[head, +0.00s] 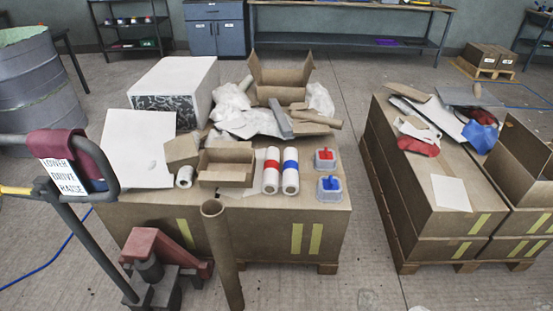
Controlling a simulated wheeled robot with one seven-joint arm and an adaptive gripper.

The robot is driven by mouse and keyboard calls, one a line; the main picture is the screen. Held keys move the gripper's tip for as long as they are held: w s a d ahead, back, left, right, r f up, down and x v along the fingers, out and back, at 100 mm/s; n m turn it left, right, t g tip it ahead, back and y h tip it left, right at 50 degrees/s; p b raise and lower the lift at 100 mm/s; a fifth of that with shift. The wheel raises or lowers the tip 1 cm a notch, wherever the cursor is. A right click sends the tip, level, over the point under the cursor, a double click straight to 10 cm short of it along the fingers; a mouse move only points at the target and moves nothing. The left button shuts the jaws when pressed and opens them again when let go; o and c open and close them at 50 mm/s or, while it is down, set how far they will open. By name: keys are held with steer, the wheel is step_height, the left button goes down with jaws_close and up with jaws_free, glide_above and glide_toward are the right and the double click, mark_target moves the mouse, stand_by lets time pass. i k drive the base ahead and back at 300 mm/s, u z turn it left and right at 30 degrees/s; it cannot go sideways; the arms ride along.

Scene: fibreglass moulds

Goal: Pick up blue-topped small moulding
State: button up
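The blue-topped small moulding (330,190) is a pale, translucent block with a blue piece on top. It sits near the front right corner of the left large cardboard box (264,214). A similar small moulding with a red top (325,159) stands just behind it, slightly apart. My gripper does not show in this view.
An open carton (226,168) and scrap lie further left and behind. A cardboard tube (224,257) leans at the front. Floor is clear between the box stacks.

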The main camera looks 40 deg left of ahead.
mark_target(328, 189)
steer(key=u, duration=1.3)
steer(key=i, duration=1)
steer(key=z, duration=0.05)
